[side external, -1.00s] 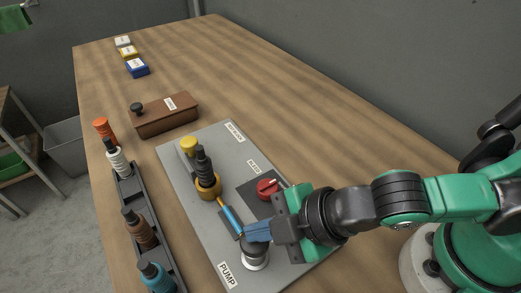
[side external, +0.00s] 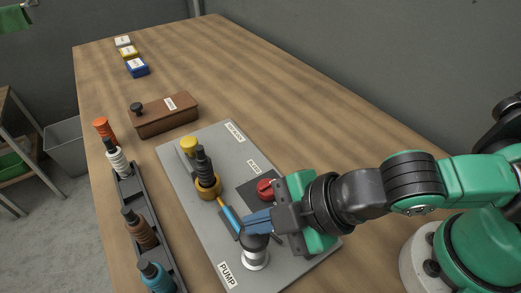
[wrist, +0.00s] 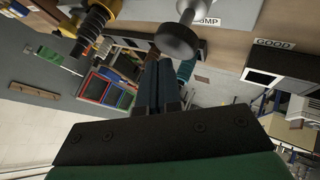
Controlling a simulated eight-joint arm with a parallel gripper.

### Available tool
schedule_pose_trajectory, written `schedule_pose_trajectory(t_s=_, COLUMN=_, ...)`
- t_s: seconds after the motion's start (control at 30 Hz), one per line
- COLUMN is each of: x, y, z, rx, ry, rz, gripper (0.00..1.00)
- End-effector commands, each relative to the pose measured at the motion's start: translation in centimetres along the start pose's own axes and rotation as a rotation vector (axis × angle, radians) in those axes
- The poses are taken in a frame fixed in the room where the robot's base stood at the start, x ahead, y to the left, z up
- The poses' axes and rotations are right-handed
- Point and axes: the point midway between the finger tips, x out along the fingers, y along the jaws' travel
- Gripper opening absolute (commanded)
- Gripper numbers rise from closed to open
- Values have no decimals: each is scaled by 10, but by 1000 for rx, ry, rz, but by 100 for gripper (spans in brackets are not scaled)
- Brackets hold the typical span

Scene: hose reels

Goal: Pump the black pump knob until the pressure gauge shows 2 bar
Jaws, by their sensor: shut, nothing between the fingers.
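The black pump knob (side external: 255,241) sits on a pale round pump body (side external: 255,260) beside the PUMP label (side external: 228,275). In the wrist view the knob (wrist: 178,42) shows as a dark grey disc on a short stem, just beyond and right of my fingertips. My gripper (side external: 246,225) has its blue fingers shut and empty. In the side view the fingers lie just above the knob and partly cover it; I cannot tell whether they touch. In the wrist view the fingers (wrist: 154,64) are together. I cannot make out a pressure gauge or any reading.
The grey panel (side external: 205,240) also carries a red knob (side external: 267,188), a yellow knob (side external: 189,145) and a black ribbed fitting (side external: 203,163) in a yellow collar with a blue piece beside it. A rack of bottle-like pieces (side external: 142,232) stands left.

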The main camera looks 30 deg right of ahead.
Motion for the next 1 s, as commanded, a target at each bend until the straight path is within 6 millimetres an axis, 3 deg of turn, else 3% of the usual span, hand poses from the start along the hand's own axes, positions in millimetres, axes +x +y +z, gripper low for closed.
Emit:
schedule_pose_trajectory(t_s=0.57, x=-7, y=5, z=-5, rx=0, ry=1, rz=1, gripper=0)
schedule_pose_trajectory(t_s=1.0, x=-36, y=26, z=-26, rx=0, ry=1, rz=0, gripper=0)
